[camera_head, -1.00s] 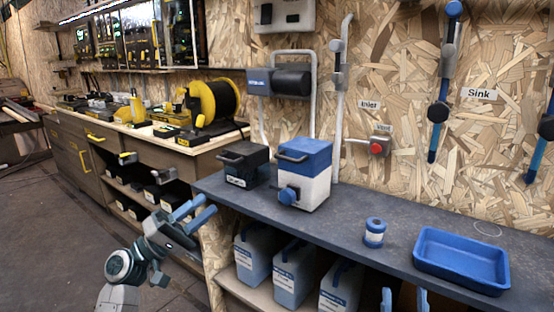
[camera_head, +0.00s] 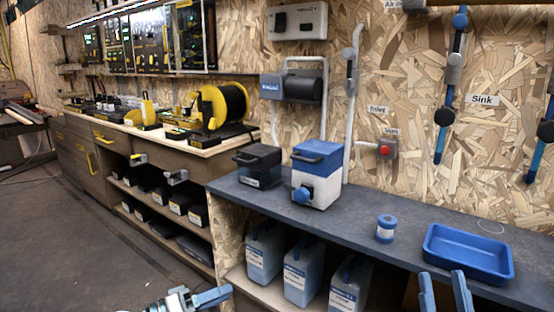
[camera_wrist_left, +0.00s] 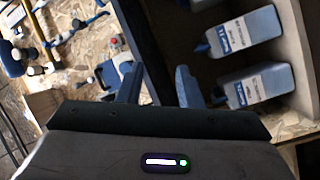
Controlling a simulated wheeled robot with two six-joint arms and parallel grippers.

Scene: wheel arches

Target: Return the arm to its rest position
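My left gripper (camera_head: 203,296) is low at the bottom edge of the head view, in front of the shelves and well below the worktop. In the left wrist view its two blue-grey fingers (camera_wrist_left: 157,78) stand apart with nothing between them. Most of the left arm is out of the head view. My right gripper (camera_head: 443,276) shows at the bottom right as two blue fingers, spread apart with nothing seen between them. They appear in front of the worktop's front edge, below the blue tray (camera_head: 460,276). The rest of the right arm is hidden below the picture.
The dark worktop (camera_head: 350,217) carries a blue-white box (camera_head: 317,187), a black box (camera_head: 257,177) and a blue-white spool (camera_head: 386,236). Canisters (camera_head: 303,283) stand on the shelf below; two also show in the left wrist view (camera_wrist_left: 258,84). Open floor (camera_head: 60,240) lies at the left.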

